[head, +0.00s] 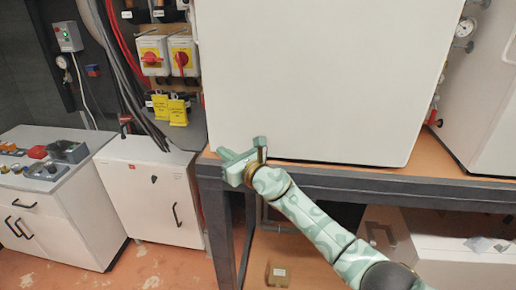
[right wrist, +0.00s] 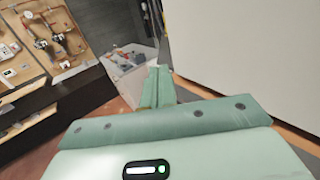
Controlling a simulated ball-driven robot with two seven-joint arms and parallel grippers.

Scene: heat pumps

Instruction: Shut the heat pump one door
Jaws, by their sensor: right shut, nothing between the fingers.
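A large white heat pump box (head: 320,80) stands on a dark-framed bench and fills the top middle of the head view. Its broad flat front is plain, and I cannot tell whether this face is the door or whether it is ajar. My right gripper (head: 232,154) is at the lower left corner of this box, just above the bench's front edge. In the right wrist view its two fingers (right wrist: 158,86) are together and empty, with the white panel (right wrist: 245,45) to their right. I cannot tell whether they touch it. My left gripper is out of view.
The bench edge (head: 350,183) runs below the box. A second white unit (head: 485,110) with gauges stands at the right. Red-and-yellow switches (head: 182,58) and cables hang on the wall at left, above a white cabinet (head: 150,190). A white casing (head: 440,245) lies under the bench.

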